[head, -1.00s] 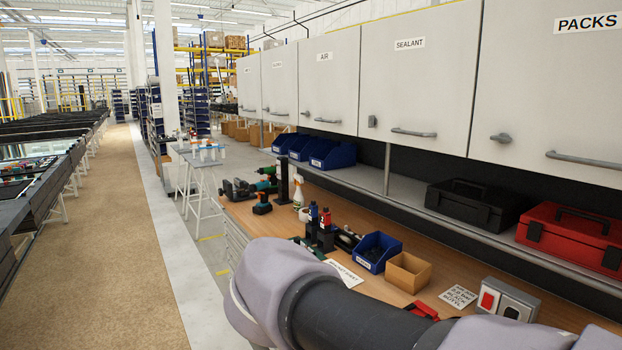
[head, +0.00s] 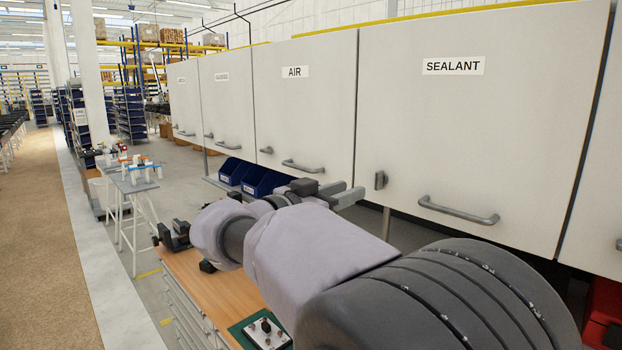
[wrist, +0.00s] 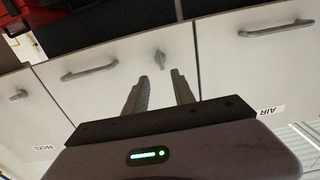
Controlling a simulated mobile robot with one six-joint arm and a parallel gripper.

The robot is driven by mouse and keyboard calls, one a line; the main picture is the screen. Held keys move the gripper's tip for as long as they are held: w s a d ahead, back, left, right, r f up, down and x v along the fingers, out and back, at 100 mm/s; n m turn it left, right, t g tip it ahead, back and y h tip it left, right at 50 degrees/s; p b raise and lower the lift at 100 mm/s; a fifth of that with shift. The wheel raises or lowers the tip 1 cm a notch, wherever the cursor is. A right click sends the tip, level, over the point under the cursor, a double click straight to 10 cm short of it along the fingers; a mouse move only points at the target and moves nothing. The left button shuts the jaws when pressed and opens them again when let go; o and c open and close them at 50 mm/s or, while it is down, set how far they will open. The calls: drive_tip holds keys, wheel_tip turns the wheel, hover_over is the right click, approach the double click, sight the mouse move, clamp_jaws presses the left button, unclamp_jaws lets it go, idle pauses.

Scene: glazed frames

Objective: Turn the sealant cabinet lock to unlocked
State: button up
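The sealant cabinet door (head: 450,130) is pale grey, shut, and labelled SEALANT. Its lock (head: 380,180) is a small grey knob left of the bar handle (head: 458,211); its grip looks roughly upright. My gripper (head: 347,194) is raised in front of the cabinets, left of the lock in the head view. In the wrist view, which is upside down, the lock (wrist: 159,57) shows just beyond and between the fingertips of my gripper (wrist: 159,75). The fingers are apart and empty. No contact with the lock shows.
The AIR cabinet (head: 305,110) adjoins on the left with its own knob and handle. Blue bins (head: 258,180) sit on the shelf below. The workbench (head: 205,285) lies under my arm.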

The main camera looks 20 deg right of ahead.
sight(376, 180)
drive_tip(key=x, duration=0.9)
drive_tip(key=shift+w+d+p, duration=0.15)
drive_tip(key=shift+p, duration=0.15)
clamp_jaws()
